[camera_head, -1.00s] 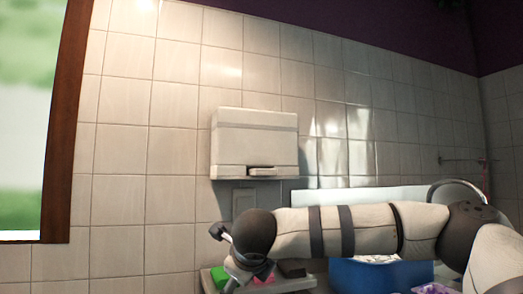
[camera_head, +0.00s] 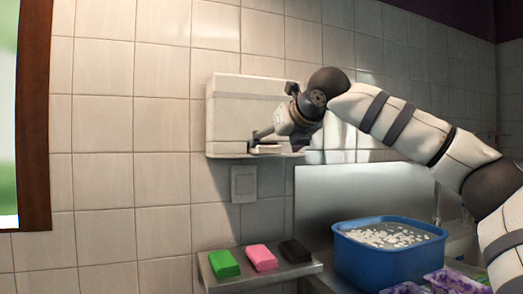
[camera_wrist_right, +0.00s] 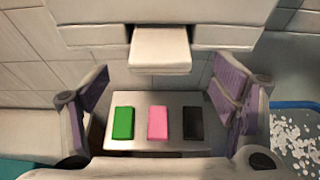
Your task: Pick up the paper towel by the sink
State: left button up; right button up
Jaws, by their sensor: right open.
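The white paper towel dispenser (camera_head: 232,110) is mounted on the tiled wall above the sink area. A paper towel (camera_wrist_right: 160,48) sticks out of its bottom slot; in the head view its end (camera_head: 266,149) shows beside the fingers. My right gripper (camera_head: 262,140) is at the dispenser's lower front. In the right wrist view my right gripper (camera_wrist_right: 162,105) is open, its purple-padded fingers apart to the left and right, with the towel ahead between them and not gripped. My left gripper is not in view.
A metal shelf (camera_head: 240,283) below holds a green sponge (camera_head: 224,264), a pink sponge (camera_head: 262,257) and a black sponge (camera_head: 296,251). A blue basin (camera_head: 385,268) with white bits stands to the right. A wall switch (camera_head: 243,184) sits under the dispenser.

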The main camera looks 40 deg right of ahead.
jog(key=shift+x, duration=1.25)
jog(key=shift+s+r, duration=0.1)
jog(key=shift+c, duration=1.3)
jog(key=c, duration=0.7)
